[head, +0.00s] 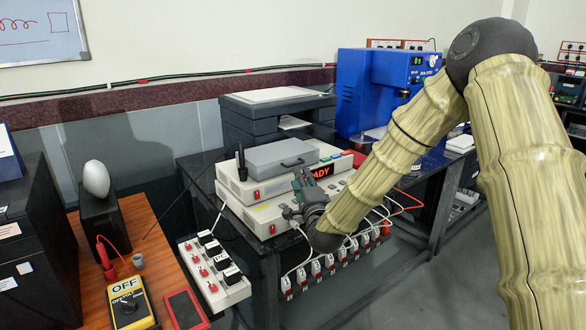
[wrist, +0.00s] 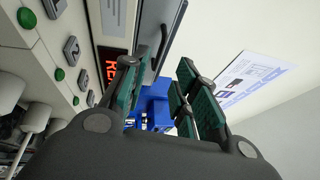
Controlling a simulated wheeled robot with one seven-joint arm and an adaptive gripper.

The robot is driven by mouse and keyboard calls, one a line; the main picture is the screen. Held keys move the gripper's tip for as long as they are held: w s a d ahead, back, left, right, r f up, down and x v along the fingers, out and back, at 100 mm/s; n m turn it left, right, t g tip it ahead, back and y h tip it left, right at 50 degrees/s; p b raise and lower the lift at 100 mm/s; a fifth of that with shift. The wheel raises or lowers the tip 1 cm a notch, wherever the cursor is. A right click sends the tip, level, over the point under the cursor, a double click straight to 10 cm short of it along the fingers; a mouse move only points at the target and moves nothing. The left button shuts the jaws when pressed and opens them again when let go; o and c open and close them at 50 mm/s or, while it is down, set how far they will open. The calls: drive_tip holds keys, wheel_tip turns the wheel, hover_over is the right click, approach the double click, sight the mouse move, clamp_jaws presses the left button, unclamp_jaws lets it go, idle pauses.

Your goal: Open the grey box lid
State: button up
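The grey box lid (head: 275,157) is down, lying flat on top of the white instrument (head: 240,188), with a dark bar handle (head: 293,162) at its front. My gripper (head: 299,184) is in front of the instrument, near its red lit display and below the handle. In the wrist view, my gripper (wrist: 162,88) has its two green-padded fingers spread apart with nothing between them. The handle (wrist: 163,45) shows beyond the fingertips, between the fingers and apart from them. The lid's front (wrist: 152,22) is partly visible behind it.
A dark stacked unit (head: 280,112) and a blue machine (head: 365,90) stand behind. A row of white plugs (head: 330,266) hangs along the bench front. A white switch strip (head: 212,272) and a yellow multimeter (head: 130,302) are at left. Floor is free at lower right.

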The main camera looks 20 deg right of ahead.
sight(296, 167)
drive_tip(key=w, duration=0.5)
drive_tip(key=w+r, duration=0.1)
drive_tip(key=w, duration=0.1)
drive_tip(key=shift+w+d, duration=0.15)
drive_tip(key=shift+d, duration=0.05)
clamp_jaws()
